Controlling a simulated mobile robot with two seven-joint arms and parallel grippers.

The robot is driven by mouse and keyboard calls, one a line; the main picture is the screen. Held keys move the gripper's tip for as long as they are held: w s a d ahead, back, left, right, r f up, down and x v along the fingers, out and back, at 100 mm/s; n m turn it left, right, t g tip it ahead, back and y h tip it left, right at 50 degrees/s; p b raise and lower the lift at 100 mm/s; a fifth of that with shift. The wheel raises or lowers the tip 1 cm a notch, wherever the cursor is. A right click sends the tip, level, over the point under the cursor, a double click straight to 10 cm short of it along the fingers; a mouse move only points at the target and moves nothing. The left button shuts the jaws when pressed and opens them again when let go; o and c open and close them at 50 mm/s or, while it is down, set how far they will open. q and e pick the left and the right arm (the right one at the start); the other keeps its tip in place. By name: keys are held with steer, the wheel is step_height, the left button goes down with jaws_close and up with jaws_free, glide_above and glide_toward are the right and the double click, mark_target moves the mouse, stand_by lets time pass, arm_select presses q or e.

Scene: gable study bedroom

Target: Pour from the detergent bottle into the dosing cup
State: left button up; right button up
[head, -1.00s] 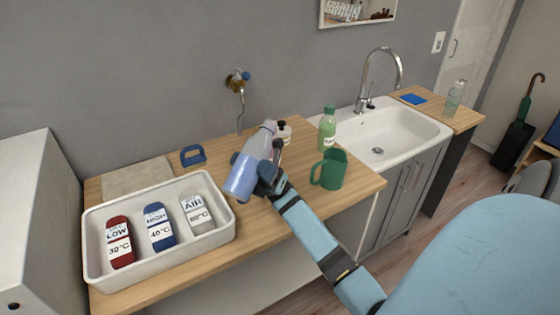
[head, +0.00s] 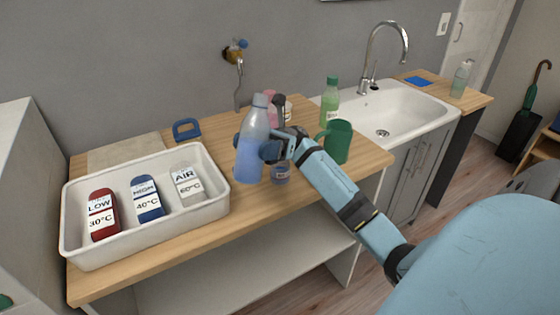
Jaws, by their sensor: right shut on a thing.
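A clear bottle with blue liquid (head: 252,150), which looks like the detergent bottle, is in my right gripper (head: 268,148). The gripper is shut around its middle. The bottle stands nearly upright over the wooden counter; whether its base touches the wood I cannot tell. A small labelled container with a bluish look (head: 281,174) stands just right of it, under the gripper and partly hidden; it may be the dosing cup, but I cannot tell for sure. My left gripper is out of view.
A green mug (head: 338,141) and a green bottle (head: 330,100) stand right of the gripper. A pink item (head: 270,97) is partly hidden behind the held bottle. A white tray (head: 146,241) with three labelled pieces lies left. A blue-handled item (head: 186,129) lies behind the tray. A sink (head: 405,118) is right.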

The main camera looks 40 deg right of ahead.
steer(key=shift+f+b, duration=0.55)
steer(key=shift+f, duration=0.15)
steer(key=shift+f+h+b, duration=0.7)
steer(key=shift+f+b, duration=0.1)
steer(key=shift+b, duration=0.4)
step_height(320, 180, down, 2)
steer(key=h+b, duration=0.1)
steer(key=b, duration=0.2)
steer(key=shift+f+n, duration=0.2)
steer(key=shift+n, duration=0.2)
steer(key=shift+f+h+b, duration=0.15)
steer(key=shift+h+b, duration=0.25)
steer(key=shift+b, duration=0.2)
steer(key=shift+d+f+h+b, duration=0.1)
steer(key=shift+f+h+b, duration=0.4)
steer(key=shift+b, duration=0.5)
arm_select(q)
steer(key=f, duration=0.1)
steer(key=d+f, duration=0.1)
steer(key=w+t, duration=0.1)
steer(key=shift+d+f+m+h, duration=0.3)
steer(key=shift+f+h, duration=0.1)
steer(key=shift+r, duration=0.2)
arm_select(e)
steer(key=shift+r, duration=0.1)
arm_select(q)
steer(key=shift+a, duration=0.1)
arm_select(e)
steer(key=shift+r, duration=0.1)
